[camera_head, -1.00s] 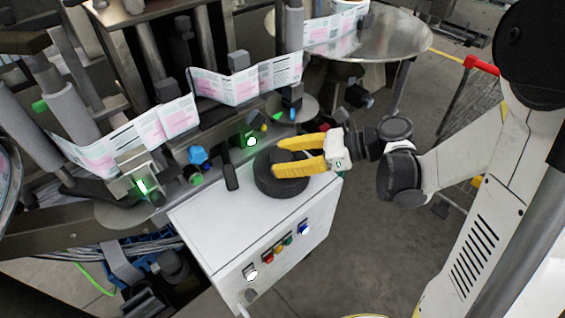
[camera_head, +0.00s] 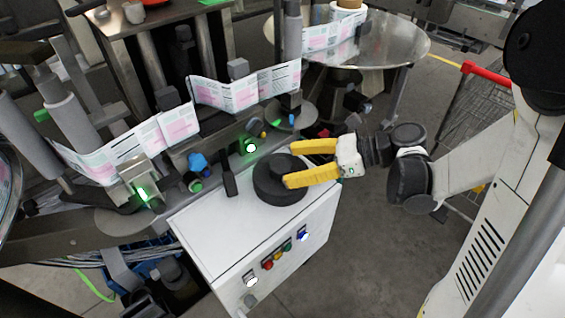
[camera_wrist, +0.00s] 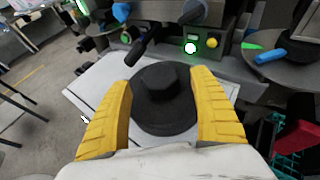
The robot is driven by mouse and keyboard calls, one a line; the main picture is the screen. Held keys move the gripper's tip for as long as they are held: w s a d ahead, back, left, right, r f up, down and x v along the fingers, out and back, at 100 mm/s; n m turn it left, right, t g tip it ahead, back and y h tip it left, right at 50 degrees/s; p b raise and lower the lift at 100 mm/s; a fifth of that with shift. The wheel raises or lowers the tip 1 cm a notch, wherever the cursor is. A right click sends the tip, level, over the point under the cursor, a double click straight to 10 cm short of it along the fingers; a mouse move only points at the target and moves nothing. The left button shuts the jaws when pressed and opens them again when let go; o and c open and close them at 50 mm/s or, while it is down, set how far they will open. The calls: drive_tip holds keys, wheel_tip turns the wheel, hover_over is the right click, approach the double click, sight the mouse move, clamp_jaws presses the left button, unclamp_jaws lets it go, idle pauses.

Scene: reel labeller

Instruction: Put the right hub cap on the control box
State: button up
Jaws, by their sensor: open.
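The hub cap (camera_head: 277,186) is a dark grey, round, stepped piece with a raised knob. It lies flat on the white top of the control box (camera_head: 215,222), near its back right. It also shows in the wrist view (camera_wrist: 163,100), between my fingers. My gripper (camera_head: 289,164) has yellow fingers and is open. Its fingertips are at the right side of the hub cap, one near the back and one near the front. In the wrist view the open fingers (camera_wrist: 163,92) stand on either side of the cap, with a small gap on the right.
The labelling machine with its printed label web (camera_head: 245,88) stands behind the box. A black handle (camera_head: 230,180) rises close to the left of the cap. A round steel table (camera_head: 385,42) is at the back right. A cart with a red handle (camera_head: 481,69) stands at the right.

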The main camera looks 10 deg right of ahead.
drive_tip(key=p+v, duration=0.2)
drive_tip(key=v, duration=0.7)
drive_tip(key=s+d+r+n+t+h, duration=0.1)
drive_tip(key=s+r+n+t+h, duration=0.2)
drive_tip(key=s+n+h, duration=0.5)
drive_tip(key=shift+s+d+n+h, duration=0.25)
drive_tip(key=shift+n+h, duration=2.15)
drive_tip(key=shift+n, duration=4.3)
drive_tip(key=shift+w+d, duration=0.1)
